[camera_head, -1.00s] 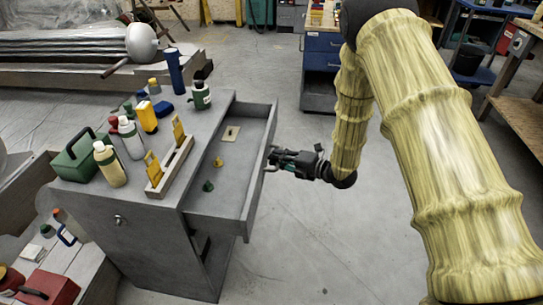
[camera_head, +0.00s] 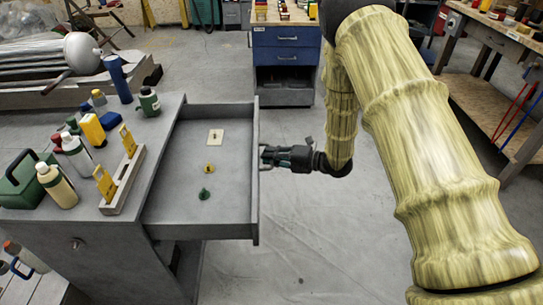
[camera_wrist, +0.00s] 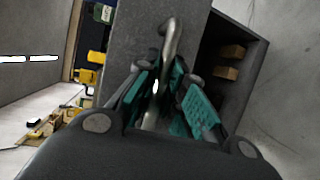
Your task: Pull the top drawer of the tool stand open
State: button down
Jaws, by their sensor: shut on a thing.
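The grey tool stand (camera_head: 95,235) is at the left in the head view. Its top drawer (camera_head: 225,180) is pulled far out to the right. Inside lie a pale square plate (camera_head: 215,136), a yellow piece (camera_head: 210,168) and a green piece (camera_head: 205,194). My gripper (camera_head: 268,156) is at the drawer's front panel. In the wrist view, its teal-padded fingers (camera_wrist: 165,100) are closed around the curved metal handle (camera_wrist: 171,38). The handle is mostly hidden behind the fingers in the head view.
Bottles, a green box (camera_head: 28,180) and a grey holder with yellow-handled tools (camera_head: 122,180) stand on top of the stand. A blue cabinet (camera_head: 287,55) stands behind. A wooden workbench (camera_head: 490,40) is at the right. The floor right of the drawer is clear.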

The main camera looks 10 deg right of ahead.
jog(key=c, duration=1.5)
grip_release()
jog(key=v, duration=1.2)
